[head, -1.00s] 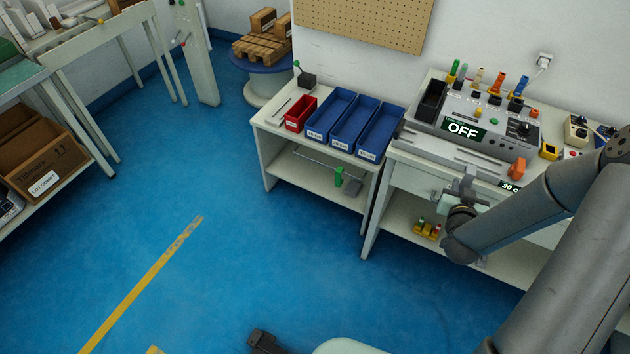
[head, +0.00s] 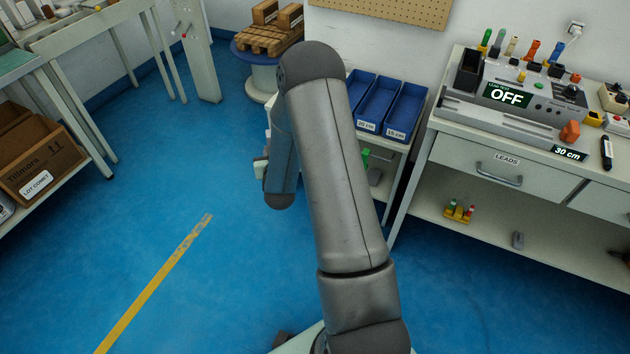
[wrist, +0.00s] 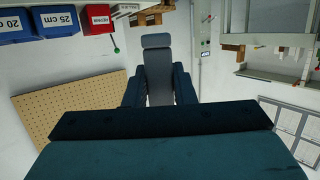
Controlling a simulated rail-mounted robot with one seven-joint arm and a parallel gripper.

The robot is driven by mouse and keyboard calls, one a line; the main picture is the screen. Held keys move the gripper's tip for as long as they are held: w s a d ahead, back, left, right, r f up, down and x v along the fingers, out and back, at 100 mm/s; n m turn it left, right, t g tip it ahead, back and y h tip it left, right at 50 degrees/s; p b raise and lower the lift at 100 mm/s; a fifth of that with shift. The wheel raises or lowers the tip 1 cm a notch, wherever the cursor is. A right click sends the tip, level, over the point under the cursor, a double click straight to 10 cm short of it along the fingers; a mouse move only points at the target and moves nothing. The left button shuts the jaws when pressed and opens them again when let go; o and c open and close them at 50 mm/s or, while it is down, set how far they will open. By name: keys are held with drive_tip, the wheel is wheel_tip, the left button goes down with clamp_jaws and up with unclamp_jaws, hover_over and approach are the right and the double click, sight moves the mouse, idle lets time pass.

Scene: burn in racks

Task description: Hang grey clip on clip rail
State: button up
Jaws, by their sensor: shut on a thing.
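The grey clip (wrist: 158,72) shows in the wrist view as a grey piece with a wider flat end, held between the two dark fingers of my gripper (wrist: 158,90). In the head view my arm covers most of the gripper and the clip; only a pale part shows left of the forearm, in front of the small bench. I cannot pick out the clip rail with certainty in either view.
Blue bins (head: 404,112) stand on the small bench behind my arm. They also show, upside down, in the wrist view (wrist: 55,20), with a red bin (wrist: 97,18). A pegged post (head: 196,50) stands farther left. The blue floor (head: 190,270) at left is clear.

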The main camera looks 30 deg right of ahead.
drive_tip(key=w+d+f+m+g+h+b, duration=0.2)
drive_tip(key=d+f+m+g+h+b, duration=0.15)
drive_tip(key=d+f+b, duration=0.75)
drive_tip(key=w+d+f+m+g+h+b, duration=0.2)
drive_tip(key=d+f+m+h+b, duration=0.2)
drive_tip(key=d+f+b, duration=0.75)
drive_tip(key=b+x, duration=0.4)
drive_tip(key=x, duration=0.4)
drive_tip(key=shift+r, duration=0.35)
drive_tip(key=shift+g, duration=0.25)
drive_tip(key=o, duration=0.8)
